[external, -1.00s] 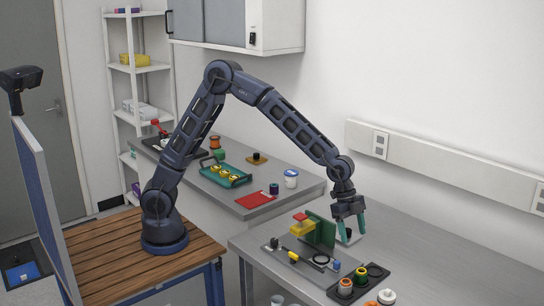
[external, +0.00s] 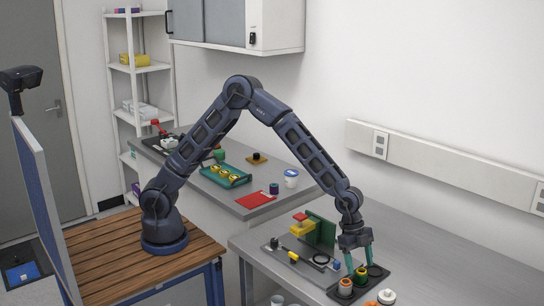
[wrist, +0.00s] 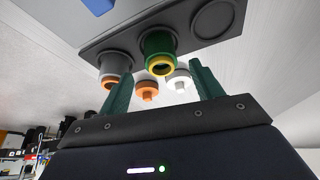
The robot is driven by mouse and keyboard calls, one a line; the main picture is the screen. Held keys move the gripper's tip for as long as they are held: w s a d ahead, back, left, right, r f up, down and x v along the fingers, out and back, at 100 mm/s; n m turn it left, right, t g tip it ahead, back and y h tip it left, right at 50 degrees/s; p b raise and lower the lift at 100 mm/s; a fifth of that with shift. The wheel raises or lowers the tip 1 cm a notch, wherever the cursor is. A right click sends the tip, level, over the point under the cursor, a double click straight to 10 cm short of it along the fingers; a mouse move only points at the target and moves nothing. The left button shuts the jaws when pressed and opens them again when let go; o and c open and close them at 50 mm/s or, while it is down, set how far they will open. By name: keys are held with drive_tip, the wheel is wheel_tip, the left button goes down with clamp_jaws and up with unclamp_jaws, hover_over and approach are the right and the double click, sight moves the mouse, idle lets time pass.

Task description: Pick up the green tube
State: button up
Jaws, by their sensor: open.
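The green tube (external: 361,275) has a yellow rim and sits in a dark holder tray (external: 379,283) on the near bench. It also shows in the wrist view (wrist: 157,46), between the fingers in that picture. My gripper (external: 359,264) is open and points down, with its teal fingers around the tube's upper part or just above it. I cannot tell whether they touch it. In the wrist view my gripper (wrist: 162,72) has one finger on each side of the tube.
A grey tube with an orange rim (external: 345,288) stands in the same tray beside the green one. A round tray seat (wrist: 212,18) is empty. A green plate (external: 321,229) and a blue piece (external: 337,265) are close by.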

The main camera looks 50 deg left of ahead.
sight(362, 270)
drive_tip(key=x, duration=0.3)
drive_tip(key=shift+w+f, duration=0.1)
drive_tip(key=shift+f, duration=0.3)
drive_tip(key=c, duration=1.1)
drive_tip(key=shift+r, duration=0.2)
